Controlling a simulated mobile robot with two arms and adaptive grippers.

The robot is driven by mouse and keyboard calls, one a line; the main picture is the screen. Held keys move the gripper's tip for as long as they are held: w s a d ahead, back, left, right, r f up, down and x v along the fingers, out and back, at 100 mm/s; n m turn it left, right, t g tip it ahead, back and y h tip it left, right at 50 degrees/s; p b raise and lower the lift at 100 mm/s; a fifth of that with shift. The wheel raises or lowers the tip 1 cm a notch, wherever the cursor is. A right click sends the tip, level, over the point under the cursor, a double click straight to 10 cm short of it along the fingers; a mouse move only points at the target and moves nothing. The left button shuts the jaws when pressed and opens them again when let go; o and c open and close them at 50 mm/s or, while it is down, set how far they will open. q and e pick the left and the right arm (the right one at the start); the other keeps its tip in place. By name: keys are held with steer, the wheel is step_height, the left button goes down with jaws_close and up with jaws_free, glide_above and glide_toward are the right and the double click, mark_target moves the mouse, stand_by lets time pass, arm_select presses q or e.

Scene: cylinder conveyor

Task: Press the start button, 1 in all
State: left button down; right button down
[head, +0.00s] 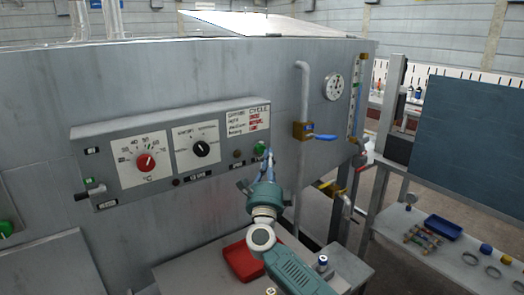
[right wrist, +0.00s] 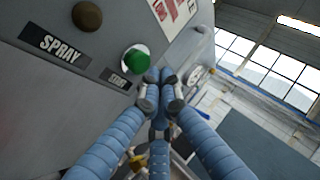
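The green button (head: 260,148) sits at the lower right of the grey control panel (head: 110,131), below the printed cycle card. In the right wrist view the green button (right wrist: 135,60) shows in a white ring, beside a small dark label that is partly hidden. My right gripper (head: 268,156) is just right of the button in the head view. In the right wrist view its blue fingers (right wrist: 160,80) come together at the tips, with nothing seen between them. The tips appear beside the button; I cannot tell whether they touch it. My left gripper is not in view.
The panel also has a red knob (head: 146,162), a black knob (head: 200,149) and a brown button (right wrist: 87,15) by the SPRAY label. A vertical pipe (head: 304,100) and a blue-handled valve (head: 318,137) stand right of the button. A red tray (head: 242,262) lies below.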

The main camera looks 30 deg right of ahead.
steer(key=shift+w, duration=0.45)
steer(key=shift+w+b, duration=0.4)
steer(key=shift+b, duration=0.05)
stand_by(0.7)
stand_by(0.3)
steer(key=shift+s+p, duration=0.7)
steer(key=shift+s, duration=0.2)
steer(key=s+p, duration=0.1)
steer(key=s, duration=0.1)
steer(key=s+p, duration=0.2)
steer(key=s, duration=0.1)
steer(key=shift+d, duration=0.2)
